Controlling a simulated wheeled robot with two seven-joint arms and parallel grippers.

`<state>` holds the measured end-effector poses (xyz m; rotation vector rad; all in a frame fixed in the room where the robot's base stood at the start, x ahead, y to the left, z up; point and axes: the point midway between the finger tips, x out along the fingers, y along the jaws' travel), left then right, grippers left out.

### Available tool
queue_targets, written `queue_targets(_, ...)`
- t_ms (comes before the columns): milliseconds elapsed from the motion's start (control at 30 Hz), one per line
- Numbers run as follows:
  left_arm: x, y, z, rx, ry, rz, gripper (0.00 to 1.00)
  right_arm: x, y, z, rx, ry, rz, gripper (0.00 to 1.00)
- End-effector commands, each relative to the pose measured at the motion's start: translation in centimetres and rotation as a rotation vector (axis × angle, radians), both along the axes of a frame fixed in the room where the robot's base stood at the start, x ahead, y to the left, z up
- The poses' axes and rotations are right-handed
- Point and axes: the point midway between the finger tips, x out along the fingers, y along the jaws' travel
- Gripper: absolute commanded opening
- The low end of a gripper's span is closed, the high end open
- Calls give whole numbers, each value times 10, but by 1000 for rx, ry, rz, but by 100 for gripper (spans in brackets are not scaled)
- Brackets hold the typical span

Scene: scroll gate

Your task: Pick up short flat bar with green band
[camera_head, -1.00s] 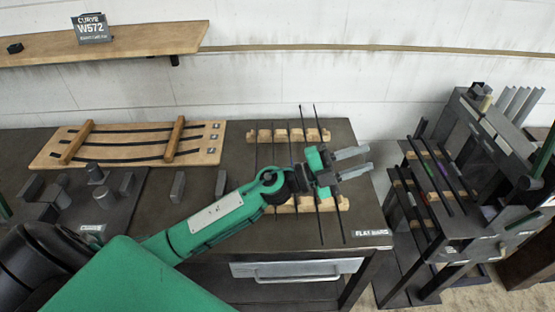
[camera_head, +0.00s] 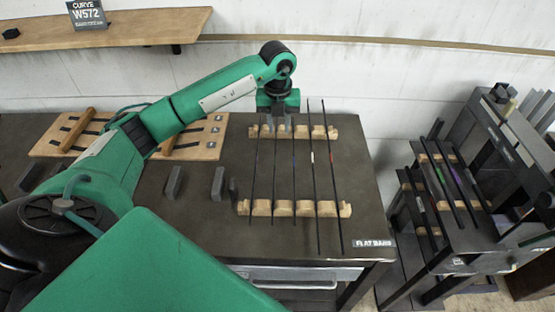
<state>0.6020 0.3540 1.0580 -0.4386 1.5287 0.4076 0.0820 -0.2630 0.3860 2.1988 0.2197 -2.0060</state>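Several thin dark flat bars lie across two notched wooden rests on the table labelled "FLAT BARS". The shorter ones are a left bar (camera_head: 254,175), a middle bar (camera_head: 274,172) and a bar to its right (camera_head: 294,170). No green band shows on them; the gripper covers part of their far ends. Two longer bars carry a white band (camera_head: 313,157) and a red band (camera_head: 331,156). My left gripper (camera_head: 278,124) points down at the far rest, over the shorter bars' far ends. Its grey fingers look apart, with no bar clearly held. My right gripper is not in view.
The near wooden rest (camera_head: 295,208) is clear of my arm. A dark rack (camera_head: 450,215) at the right holds bars, one with a green mark (camera_head: 440,174). Grey blocks (camera_head: 218,184) stand left of the bars. A wooden board (camera_head: 205,140) lies partly behind my arm.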

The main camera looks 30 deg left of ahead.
Motion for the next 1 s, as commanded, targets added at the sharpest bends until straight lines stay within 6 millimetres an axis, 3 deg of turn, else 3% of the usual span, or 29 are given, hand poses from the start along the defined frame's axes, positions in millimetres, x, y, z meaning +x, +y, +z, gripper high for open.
queue_targets(133,-1,7,-11,24,11,14,30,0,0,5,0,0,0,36)
queue_targets(500,-2,6,-76,20,10,12,30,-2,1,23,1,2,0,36)
queue_targets(767,-4,8,-93,19,11,11,30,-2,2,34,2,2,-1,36)
queue_targets(1000,-6,10,-126,17,10,10,30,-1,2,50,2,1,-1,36)
